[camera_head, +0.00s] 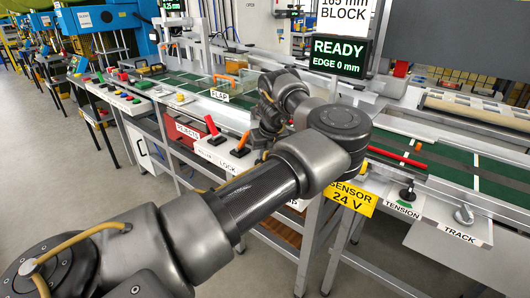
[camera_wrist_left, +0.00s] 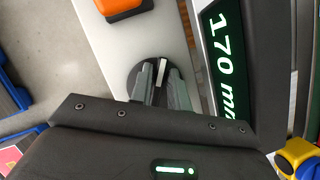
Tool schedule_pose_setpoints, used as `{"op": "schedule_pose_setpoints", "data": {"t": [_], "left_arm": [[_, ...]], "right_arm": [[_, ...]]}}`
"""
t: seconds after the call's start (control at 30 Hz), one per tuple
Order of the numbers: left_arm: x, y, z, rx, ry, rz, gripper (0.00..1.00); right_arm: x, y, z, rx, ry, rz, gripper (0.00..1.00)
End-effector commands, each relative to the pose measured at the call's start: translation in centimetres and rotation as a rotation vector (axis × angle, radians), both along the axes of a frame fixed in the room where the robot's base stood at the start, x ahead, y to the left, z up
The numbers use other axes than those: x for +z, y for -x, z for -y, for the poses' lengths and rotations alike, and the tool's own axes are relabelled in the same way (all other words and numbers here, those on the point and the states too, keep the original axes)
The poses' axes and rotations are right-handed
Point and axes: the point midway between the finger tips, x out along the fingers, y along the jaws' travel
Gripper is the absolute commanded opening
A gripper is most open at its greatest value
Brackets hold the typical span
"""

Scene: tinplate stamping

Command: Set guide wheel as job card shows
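A sign (camera_head: 345,12) at the top of the head view reads "165 mm BLOCK", its upper part cut off. A dark round wheel (camera_wrist_left: 133,80) with a white bar across it sits on a pale panel in the left wrist view. My left gripper (camera_wrist_left: 161,76) has its fingers over this wheel, one on each side of the white bar, and I cannot tell whether they touch it. A display (camera_wrist_left: 228,70) beside it reads "170 m", the rest cut off. In the head view my left arm hides the wheel, and the left gripper is mostly hidden. My right gripper is not in view.
A screen (camera_head: 338,56) reads "READY EDGE 0 mm". Red and orange handles (camera_head: 240,146) stand left of my arm.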

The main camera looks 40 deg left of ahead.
Motion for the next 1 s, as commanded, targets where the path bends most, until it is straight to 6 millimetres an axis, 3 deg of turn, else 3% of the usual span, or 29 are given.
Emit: {"op": "schedule_pose_setpoints", "data": {"t": [0.1,0.47,1.0], "left_arm": [[0.0,0.0,0.0,0.0,-0.001,0.0,0.34],[0.6,0.0,0.1,0.0,-0.003,0.003,0.34],[9.0,1.7,3.2,0.0,-0.003,0.003,0.34]], "right_arm": [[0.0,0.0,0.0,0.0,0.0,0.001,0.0],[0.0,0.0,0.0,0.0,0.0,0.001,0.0],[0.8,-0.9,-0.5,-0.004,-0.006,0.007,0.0]]}}
